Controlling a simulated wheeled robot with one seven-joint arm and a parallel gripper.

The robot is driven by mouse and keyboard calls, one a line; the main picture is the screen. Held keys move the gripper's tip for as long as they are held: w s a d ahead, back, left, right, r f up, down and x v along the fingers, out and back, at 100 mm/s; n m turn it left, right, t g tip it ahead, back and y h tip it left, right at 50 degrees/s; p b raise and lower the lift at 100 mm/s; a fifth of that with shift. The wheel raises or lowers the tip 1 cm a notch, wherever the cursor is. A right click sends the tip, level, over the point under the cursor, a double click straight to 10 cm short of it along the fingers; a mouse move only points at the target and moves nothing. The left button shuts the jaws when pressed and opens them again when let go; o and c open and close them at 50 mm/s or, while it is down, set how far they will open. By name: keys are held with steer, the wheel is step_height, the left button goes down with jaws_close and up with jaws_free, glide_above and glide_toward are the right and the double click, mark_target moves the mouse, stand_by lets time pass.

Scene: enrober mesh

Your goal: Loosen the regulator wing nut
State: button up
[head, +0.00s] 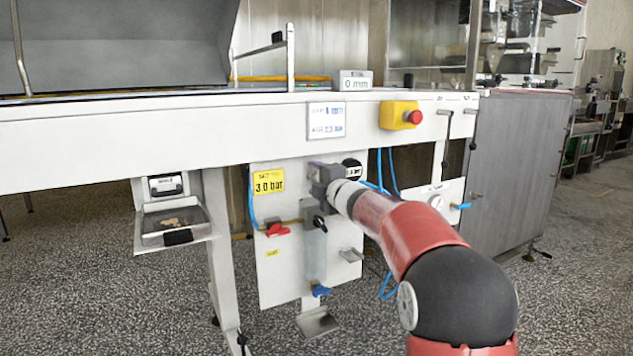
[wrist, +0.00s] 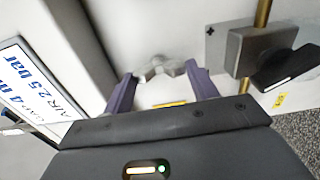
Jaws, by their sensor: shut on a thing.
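The silver wing nut (wrist: 158,69) shows in the wrist view, in front of the white panel. My gripper (wrist: 160,73) is shut on it, with one purple finger at each wing. In the head view my gripper (head: 324,178) reaches the upper part of the white regulator panel (head: 282,287). The wing nut is hidden there behind my gripper and wrist.
A grey block with a black lever (wrist: 285,68) and a brass pipe stands right of my gripper in the wrist view. A red-handled valve (head: 278,230), blue hoses and a yellow 3.0 bar label (head: 268,183) are close by. A yellow box with red button (head: 400,115) sits above.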

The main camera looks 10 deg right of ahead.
steer(key=o, duration=1)
steer(key=shift+s, duration=0.1)
steer(key=v, duration=0.7)
steer(key=shift+s, duration=0.25)
steer(key=shift+d, duration=0.1)
